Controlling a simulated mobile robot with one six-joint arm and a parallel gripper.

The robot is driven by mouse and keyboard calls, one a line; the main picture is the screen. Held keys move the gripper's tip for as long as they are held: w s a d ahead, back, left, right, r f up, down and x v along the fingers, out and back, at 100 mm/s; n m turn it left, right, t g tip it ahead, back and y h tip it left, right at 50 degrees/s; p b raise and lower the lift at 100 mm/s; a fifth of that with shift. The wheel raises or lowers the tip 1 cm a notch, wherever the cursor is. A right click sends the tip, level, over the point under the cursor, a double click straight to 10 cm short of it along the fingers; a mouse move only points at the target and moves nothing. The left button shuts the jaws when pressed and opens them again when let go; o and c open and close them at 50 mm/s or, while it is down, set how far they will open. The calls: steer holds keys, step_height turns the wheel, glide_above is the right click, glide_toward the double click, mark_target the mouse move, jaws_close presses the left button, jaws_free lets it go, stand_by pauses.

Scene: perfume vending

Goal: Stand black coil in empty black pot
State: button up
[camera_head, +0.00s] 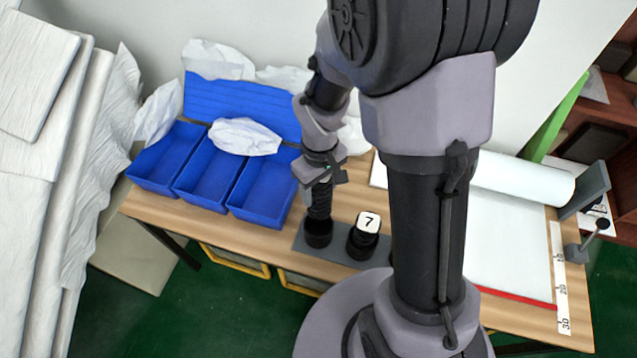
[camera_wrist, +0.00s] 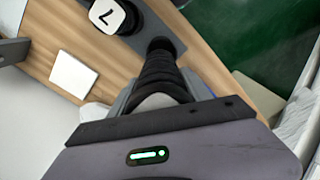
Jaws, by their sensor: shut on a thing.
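The black coil (camera_head: 319,201) is a ribbed upright column in the head view. My gripper (camera_head: 321,174) is shut on its upper part. The coil's lower end is at the mouth of a black pot (camera_head: 317,236), and I cannot tell whether it touches the bottom. In the wrist view the coil (camera_wrist: 162,74) runs away from my gripper (camera_wrist: 156,100) toward the dark pot, which it mostly hides. A second black pot (camera_head: 361,246) beside it holds a black thing with a white top marked 7 (camera_head: 367,222).
The pots stand on a grey plate (camera_head: 300,243) near the front edge of the wooden table (camera_head: 150,208). Blue bins (camera_head: 262,190) stand close on the left. A white roll (camera_head: 520,178) lies on the right. A white block (camera_wrist: 74,76) shows in the wrist view.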

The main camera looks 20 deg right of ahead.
steer(key=shift+s+a+f+b, duration=0.15)
steer(key=shift+s+f+b, duration=0.1)
steer(key=shift+f+b, duration=0.35)
step_height(320, 180, down, 11)
steer(key=b, duration=0.9)
steer(key=shift+f, duration=0.2)
steer(key=shift+w, duration=0.1)
steer(key=o, duration=1.6)
step_height(320, 180, up, 18)
steer(key=p, duration=0.7)
steer(key=shift+f, duration=0.25)
steer(key=shift+r, duration=0.1)
